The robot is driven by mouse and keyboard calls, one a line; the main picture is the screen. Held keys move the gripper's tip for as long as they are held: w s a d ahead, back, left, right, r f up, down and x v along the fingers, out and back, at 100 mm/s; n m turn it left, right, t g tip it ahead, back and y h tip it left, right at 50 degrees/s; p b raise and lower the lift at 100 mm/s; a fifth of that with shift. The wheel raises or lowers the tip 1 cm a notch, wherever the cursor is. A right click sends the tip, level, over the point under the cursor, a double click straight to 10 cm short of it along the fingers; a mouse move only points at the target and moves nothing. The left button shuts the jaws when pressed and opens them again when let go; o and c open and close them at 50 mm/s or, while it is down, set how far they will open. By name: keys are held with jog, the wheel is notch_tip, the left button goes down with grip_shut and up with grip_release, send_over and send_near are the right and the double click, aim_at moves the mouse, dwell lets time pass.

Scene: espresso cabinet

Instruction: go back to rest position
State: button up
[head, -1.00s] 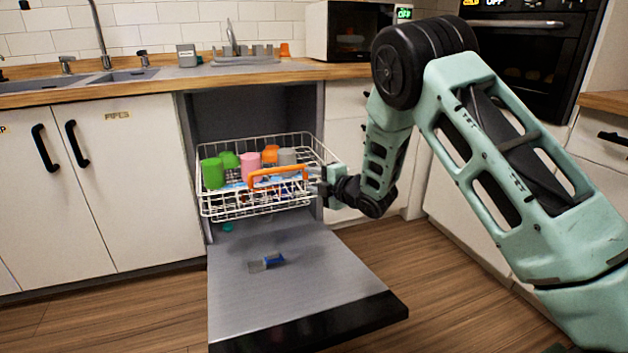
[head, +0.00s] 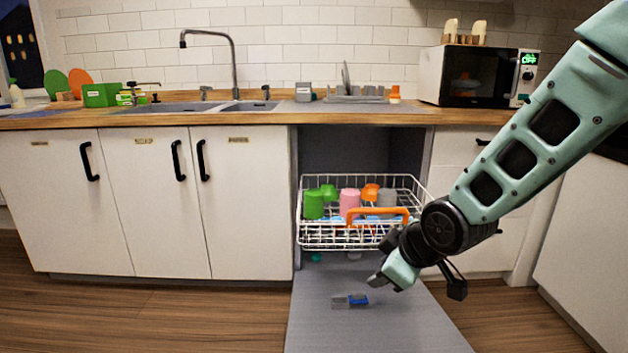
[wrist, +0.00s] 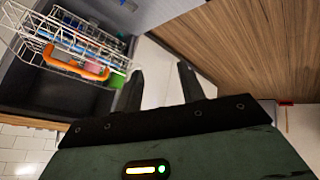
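My gripper (head: 379,279) hangs in front of the dishwasher rack, above the lowered door, at the end of my pale green arm. In the wrist view its two dark fingers (wrist: 160,88) stand apart with nothing between them. The white wire rack (head: 312,238) is pulled out and holds several cups, among them a green one (head: 313,205) and a pink one (head: 350,200). Its orange handle (head: 378,212) is at the front edge; it also shows in the wrist view (wrist: 78,66), apart from my fingers.
The grey dishwasher door (head: 390,328) lies open, with a small blue and grey item (head: 350,300) on it. White cabinets (head: 240,215) stand to the left. The counter (head: 270,117) bears a sink and a microwave (head: 475,75). Wooden floor (head: 150,312) is free at the left.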

jog(key=s+r+m+g+h, duration=0.3)
jog(key=s+g, duration=0.4)
jog(key=s, duration=2.1)
notch_tip(320, 180, up, 27)
jog(key=m+p, duration=0.1)
jog(key=p, duration=2.7)
jog(key=shift+w+d+r+p, duration=0.2)
jog(key=shift+d+p, duration=0.1)
jog(key=shift+d, duration=0.15)
